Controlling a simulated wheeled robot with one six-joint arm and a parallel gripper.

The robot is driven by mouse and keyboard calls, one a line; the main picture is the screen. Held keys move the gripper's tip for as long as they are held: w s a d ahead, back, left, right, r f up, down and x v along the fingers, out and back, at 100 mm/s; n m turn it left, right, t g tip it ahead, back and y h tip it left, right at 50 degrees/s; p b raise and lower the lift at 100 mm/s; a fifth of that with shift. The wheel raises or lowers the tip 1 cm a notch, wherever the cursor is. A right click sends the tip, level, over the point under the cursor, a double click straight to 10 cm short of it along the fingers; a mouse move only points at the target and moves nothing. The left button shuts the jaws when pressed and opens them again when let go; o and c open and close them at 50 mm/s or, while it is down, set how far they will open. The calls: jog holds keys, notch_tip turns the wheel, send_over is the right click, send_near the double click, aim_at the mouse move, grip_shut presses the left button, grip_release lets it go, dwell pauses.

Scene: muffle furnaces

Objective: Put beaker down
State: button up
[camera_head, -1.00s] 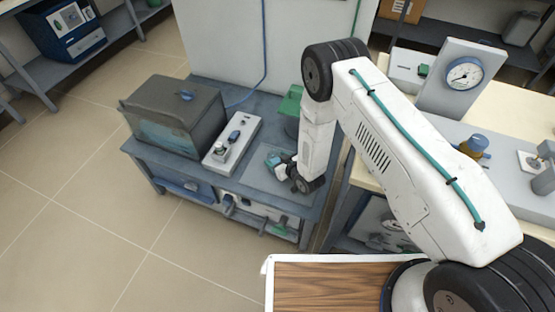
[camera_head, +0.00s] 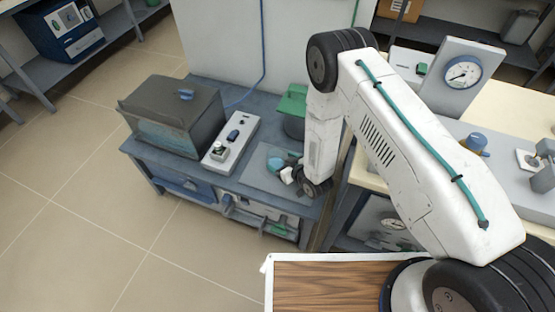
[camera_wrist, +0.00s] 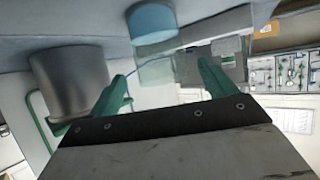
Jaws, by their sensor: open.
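The beaker (camera_wrist: 155,68) is clear with blue contents (camera_wrist: 152,22). In the wrist view, which looks upside down, its blue end is at the grey bench surface, so it appears to stand upright there. In the head view the beaker (camera_head: 275,163) shows small on the grey bench, just left of my gripper (camera_head: 290,173). My gripper's green fingers (camera_wrist: 164,86) are open and spread to either side of the beaker's clear upper part, with gaps visible. The exact depth between fingers and beaker is hard to tell.
A grey metal container (camera_wrist: 70,80) stands close beside the beaker. A pale bench (camera_head: 510,110) with a dial gauge (camera_head: 463,73) is at right.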

jog(key=shift+v, duration=1.75)
jog(key=w+d+r+m+g+h, duration=0.1)
jog(key=w+d+r+h, duration=0.15)
jog(key=r, duration=0.55)
jog(key=w+d+r+h, duration=0.1)
jog(key=w+d+r, duration=0.2)
jog(key=r, duration=0.6)
jog(key=w+d+r+m+g+h, duration=0.1)
jog(key=w+d+r, duration=0.15)
jog(key=r, duration=0.55)
jog(key=s+d+r+m+g+h, duration=0.1)
jog(key=s+d+r, duration=0.15)
jog(key=r, duration=0.25)
jog(key=s+d+r+h, duration=0.1)
jog(key=s+d+r, duration=0.1)
jog(key=d+r, duration=0.3)
jog(key=s+d+r+m+g+h, duration=0.1)
jog(key=s+d+r+m+g, duration=0.3)
jog(key=s+r, duration=0.85)
jog(key=s+d+r+g, duration=0.1)
jog(key=s+d+r, duration=0.1)
jog(key=s, duration=0.9)
jog(key=s+d+r+g, duration=0.1)
jog(key=s+r, duration=0.3)
jog(key=s, duration=0.8)
jog(key=shift+d, duration=0.75)
